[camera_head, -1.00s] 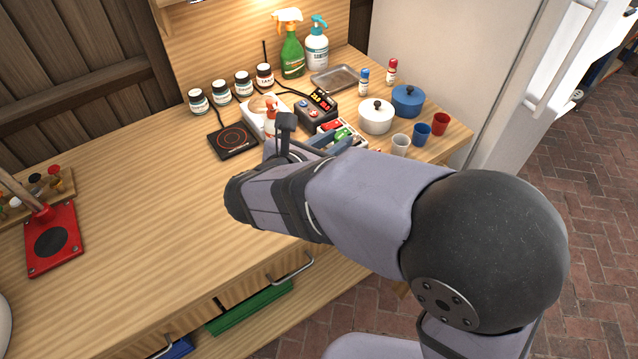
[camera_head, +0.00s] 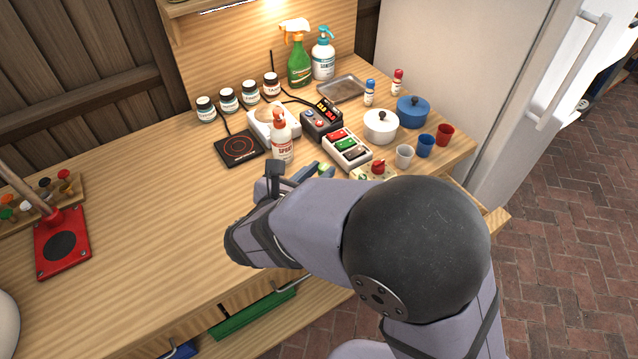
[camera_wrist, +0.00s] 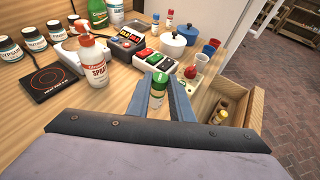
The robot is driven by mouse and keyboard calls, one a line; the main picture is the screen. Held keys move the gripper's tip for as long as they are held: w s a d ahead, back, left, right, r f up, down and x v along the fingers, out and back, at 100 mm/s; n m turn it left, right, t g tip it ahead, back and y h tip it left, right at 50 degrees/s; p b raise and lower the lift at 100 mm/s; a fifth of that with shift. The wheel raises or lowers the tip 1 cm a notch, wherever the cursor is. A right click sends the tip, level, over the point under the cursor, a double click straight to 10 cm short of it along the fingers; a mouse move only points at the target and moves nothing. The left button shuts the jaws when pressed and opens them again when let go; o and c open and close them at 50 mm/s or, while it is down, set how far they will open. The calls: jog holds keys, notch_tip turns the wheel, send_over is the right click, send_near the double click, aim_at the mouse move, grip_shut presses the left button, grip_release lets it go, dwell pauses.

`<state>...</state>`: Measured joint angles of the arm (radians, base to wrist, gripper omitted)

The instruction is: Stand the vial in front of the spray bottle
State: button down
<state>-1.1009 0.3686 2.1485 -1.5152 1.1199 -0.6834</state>
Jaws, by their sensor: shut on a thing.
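The vial (camera_wrist: 157,98), with a green cap and a pale label, is held upright between the fingers of my gripper (camera_wrist: 158,84) in the wrist view. In the head view my gripper (camera_head: 303,173) is partly hidden by my arm, with only a bit of green showing. The white spray bottle (camera_head: 281,143) with red lettering and an orange-red top stands on the wooden counter. It also shows left of my gripper in the wrist view (camera_wrist: 93,66). The vial is apart from it, to its right and nearer. I cannot tell whether the vial's base touches the counter.
A hot plate (camera_head: 239,147) lies left of the spray bottle. A switch block (camera_head: 346,149) and white pot (camera_head: 381,126) stand to the right. A green spray bottle (camera_head: 299,65) stands at the back. An open drawer (camera_wrist: 243,104) holds small bottles. The counter's left middle is clear.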

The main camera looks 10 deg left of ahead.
jog(key=shift+f, duration=1.85)
jog(key=shift+f, duration=0.1)
jog(key=shift+f, duration=0.15)
jog(key=c, duration=1.6)
grip_release()
jog(key=shift+o, duration=0.2)
jog(key=shift+r, duration=0.25)
jog(key=b+v, duration=0.1)
jog(key=v, duration=1.1)
